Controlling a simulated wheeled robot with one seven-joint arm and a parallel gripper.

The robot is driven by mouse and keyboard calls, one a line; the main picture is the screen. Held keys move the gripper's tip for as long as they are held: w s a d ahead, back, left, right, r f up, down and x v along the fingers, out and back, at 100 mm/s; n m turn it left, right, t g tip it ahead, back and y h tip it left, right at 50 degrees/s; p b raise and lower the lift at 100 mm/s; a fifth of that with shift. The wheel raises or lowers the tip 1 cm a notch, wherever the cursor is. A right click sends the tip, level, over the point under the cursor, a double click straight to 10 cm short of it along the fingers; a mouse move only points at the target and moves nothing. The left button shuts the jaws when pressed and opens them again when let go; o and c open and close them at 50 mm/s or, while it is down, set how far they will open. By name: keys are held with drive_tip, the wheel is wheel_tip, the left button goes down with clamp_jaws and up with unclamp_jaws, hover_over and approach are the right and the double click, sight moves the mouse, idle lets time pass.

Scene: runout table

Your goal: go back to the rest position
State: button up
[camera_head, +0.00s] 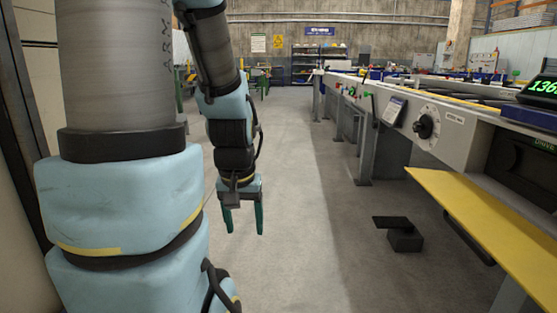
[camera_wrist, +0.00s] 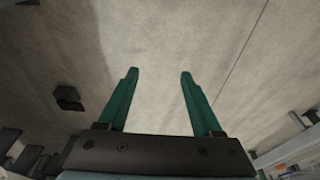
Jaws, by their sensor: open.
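My gripper (camera_head: 243,218) hangs at the end of my arm in the head view, pointing down over the bare concrete floor. Its two green fingers stand apart with nothing between them. In the wrist view my gripper (camera_wrist: 158,75) also shows open and empty, with only grey floor beyond the fingertips. My upper arm fills the left of the head view and hides part of the room behind it.
A long runout table (camera_head: 450,135) with a dial and a green display (camera_head: 541,88) runs along the right. A yellow panel (camera_head: 490,215) juts out below it. A black pedal (camera_head: 404,238) sits on the floor. Shelves (camera_head: 306,62) stand far back. The middle aisle is clear.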

drive_tip(key=w+p+v, duration=0.3)
drive_tip(key=p+v, duration=1.4)
drive_tip(key=w+r+p+v, duration=0.1)
drive_tip(key=w+p+v, duration=0.2)
drive_tip(key=p+v, duration=1.3)
drive_tip(key=shift+d+r+g+p, duration=0.4)
drive_tip(key=shift+d+r+p, duration=0.15)
drive_tip(key=shift+p, duration=0.45)
drive_tip(key=shift+s+f, duration=0.1)
